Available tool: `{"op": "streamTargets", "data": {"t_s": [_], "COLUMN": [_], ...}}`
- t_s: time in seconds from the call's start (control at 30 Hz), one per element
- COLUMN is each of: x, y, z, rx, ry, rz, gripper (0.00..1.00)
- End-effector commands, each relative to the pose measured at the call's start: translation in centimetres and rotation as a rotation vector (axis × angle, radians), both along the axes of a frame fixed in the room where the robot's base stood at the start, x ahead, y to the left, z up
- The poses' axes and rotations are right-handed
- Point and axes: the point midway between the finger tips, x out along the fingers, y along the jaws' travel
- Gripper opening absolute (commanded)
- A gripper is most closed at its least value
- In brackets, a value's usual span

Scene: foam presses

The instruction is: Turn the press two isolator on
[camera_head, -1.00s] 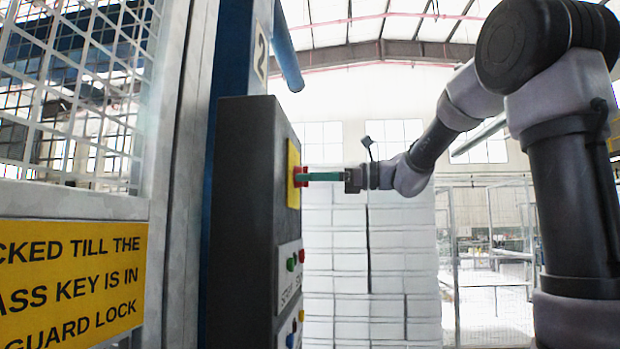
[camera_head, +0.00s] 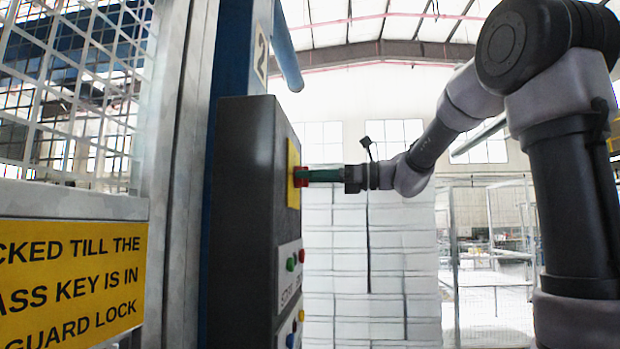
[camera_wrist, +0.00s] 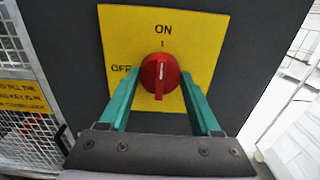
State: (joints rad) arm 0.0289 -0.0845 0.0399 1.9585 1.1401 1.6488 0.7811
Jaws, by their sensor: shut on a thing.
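The press two isolator is a red rotary knob (camera_wrist: 161,88) on a yellow plate (camera_wrist: 205,28) marked ON at the top and OFF at the left. Its ridge stands upright in the wrist view, with the white mark toward ON and the 1. The head view shows the knob (camera_head: 298,176) edge-on, on the right face of a dark grey box (camera_head: 245,220). My gripper (camera_head: 308,175) reaches it from the right. In the wrist view its green fingers lie on either side of the knob, shut on it. The exact finger contact is partly hidden.
Green and red buttons (camera_head: 291,264) sit lower on the same box face. A blue post (camera_head: 232,60) marked 2 rises behind the box. A mesh guard with a yellow warning sign (camera_head: 70,275) is at left. White stacked blocks (camera_head: 385,260) stand behind my arm.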

Motion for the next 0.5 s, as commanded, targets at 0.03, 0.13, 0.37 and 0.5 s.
{"op": "streamTargets", "data": {"t_s": [0.03, 0.13, 0.37, 0.5], "x": [0.02, 0.01, 0.01, -0.08], "y": [-0.03, -0.02, -0.02, -0.74], "z": [-0.12, -0.09, -0.04, -0.05], "rx": [-0.002, -0.002, -0.001, -0.001], "ry": [0.001, 0.001, 0.000, -0.001], "rz": [-0.001, -0.001, 0.000, -0.002], "gripper": [0.76, 0.94, 0.94, 0.94]}}
